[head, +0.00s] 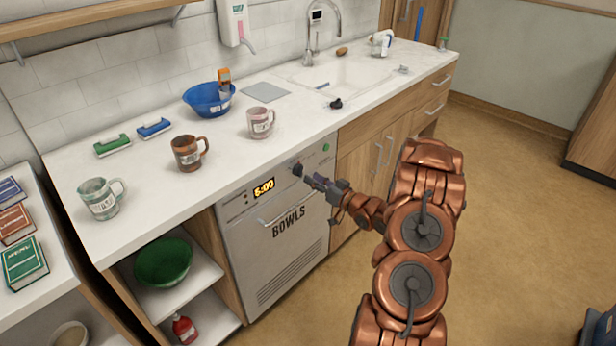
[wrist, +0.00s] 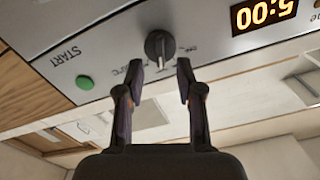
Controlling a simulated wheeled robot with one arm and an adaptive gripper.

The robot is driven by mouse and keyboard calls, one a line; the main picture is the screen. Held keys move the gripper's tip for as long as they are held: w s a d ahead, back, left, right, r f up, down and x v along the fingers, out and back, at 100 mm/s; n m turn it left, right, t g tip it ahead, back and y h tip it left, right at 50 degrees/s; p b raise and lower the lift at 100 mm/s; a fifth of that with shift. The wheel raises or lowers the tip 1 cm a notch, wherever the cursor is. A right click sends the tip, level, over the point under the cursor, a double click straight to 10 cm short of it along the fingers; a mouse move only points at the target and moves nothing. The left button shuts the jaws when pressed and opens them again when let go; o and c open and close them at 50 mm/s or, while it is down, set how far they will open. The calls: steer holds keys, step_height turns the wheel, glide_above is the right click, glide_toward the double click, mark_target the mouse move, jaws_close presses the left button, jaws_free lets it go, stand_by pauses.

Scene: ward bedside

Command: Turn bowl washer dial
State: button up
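The bowl washer (head: 280,245) is a grey front panel marked BOWLS, built in under the counter, with a lit display (head: 264,187) reading 5:00. Its dark round dial (head: 297,169) is on the control panel, right of the display. In the upside-down wrist view the dial (wrist: 160,44) shows a pale pointer line towards the picture's bottom. My gripper (head: 313,181) is at the panel, close to the dial. In the wrist view my gripper (wrist: 161,76) is open, its fingertips apart on either side of the dial's lower edge. Contact cannot be told.
A green START button (wrist: 84,82) is beside the dial. The washer's bar handle (head: 285,208) runs below the panel. Mugs, a blue bowl (head: 208,99) and a small dark object (head: 336,103) stand on the counter above.

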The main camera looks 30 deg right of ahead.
steer(key=v, duration=0.8)
steer(key=shift+w, duration=0.1)
stand_by(0.4)
